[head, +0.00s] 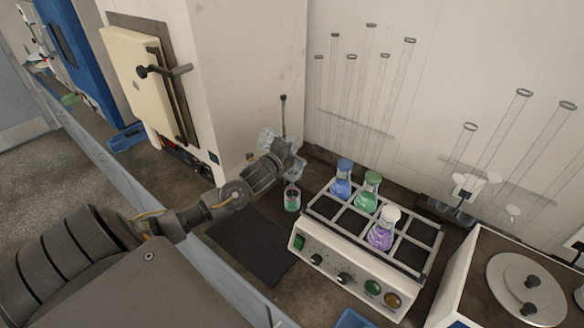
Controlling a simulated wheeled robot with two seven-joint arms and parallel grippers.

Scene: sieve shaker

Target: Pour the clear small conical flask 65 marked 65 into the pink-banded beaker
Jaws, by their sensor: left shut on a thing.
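My left gripper (284,152) reaches in over the bench and is shut on the clear small conical flask (267,139). The flask is tilted and held in the air; its marking cannot be read, and the gripper hides part of it. Below the gripper a small beaker (292,201) stands on the bench, with a pinkish band near the top and green lower down. The flask is above the beaker, apart from it. My right gripper is not in view.
A shaker (347,269) with a rack holds a blue flask (342,181), a green flask (369,192) and a purple flask (382,233). A dark mat (250,246) lies in front. A cream-doored oven (140,85) stands left. Tall glass tubes (362,80) stand behind.

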